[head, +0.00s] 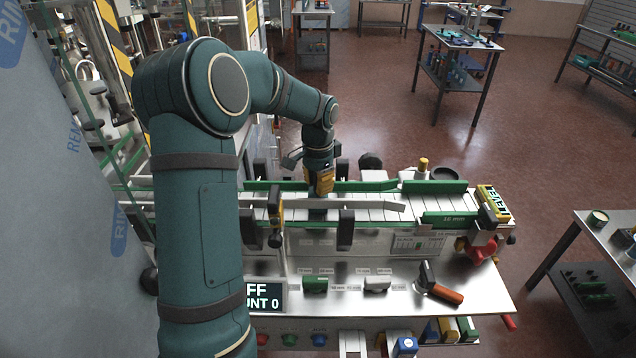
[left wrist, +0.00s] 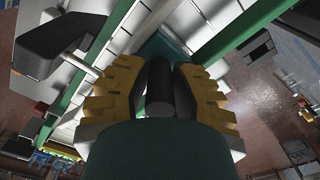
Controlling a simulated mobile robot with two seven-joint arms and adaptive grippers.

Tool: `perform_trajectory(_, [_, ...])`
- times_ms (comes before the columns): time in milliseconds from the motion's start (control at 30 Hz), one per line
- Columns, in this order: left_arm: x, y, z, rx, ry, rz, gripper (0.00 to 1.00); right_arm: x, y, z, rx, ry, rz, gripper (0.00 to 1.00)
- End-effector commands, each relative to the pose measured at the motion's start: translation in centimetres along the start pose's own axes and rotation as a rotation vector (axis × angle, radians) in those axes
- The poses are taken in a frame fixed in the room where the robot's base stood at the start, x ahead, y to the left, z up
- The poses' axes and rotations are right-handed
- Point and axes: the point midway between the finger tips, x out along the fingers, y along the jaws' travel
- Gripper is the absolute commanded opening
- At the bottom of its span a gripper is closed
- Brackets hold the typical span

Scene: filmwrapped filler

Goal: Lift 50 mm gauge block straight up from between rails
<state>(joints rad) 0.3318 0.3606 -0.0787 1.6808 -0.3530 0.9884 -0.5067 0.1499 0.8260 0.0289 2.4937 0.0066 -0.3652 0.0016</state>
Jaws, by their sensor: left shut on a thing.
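My left gripper (head: 320,184) reaches down over the conveyor between the green rails in the head view. In the left wrist view its yellow ribbed fingers (left wrist: 160,82) are closed on both sides of a dark cylindrical grip (left wrist: 159,97), which I take to be the handle of the 50 mm gauge block. A dark teal surface (left wrist: 160,47) shows beyond the fingers and may be the block's body. In the head view the fingers and arm hide most of the block. I cannot tell whether it touches the conveyor. My right gripper is not in view.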

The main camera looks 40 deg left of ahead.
Motion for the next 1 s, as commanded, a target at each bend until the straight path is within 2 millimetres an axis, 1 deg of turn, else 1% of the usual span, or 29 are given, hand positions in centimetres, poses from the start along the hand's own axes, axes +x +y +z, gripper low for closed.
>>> perform_trajectory(333, [0.0,0.0,0.1,0.0,-0.002,0.001,0.0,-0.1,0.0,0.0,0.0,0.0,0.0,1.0])
perform_trajectory(1000, [-1.0,0.0,0.0,0.0,0.0,0.0,0.0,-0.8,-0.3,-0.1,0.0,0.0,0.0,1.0])
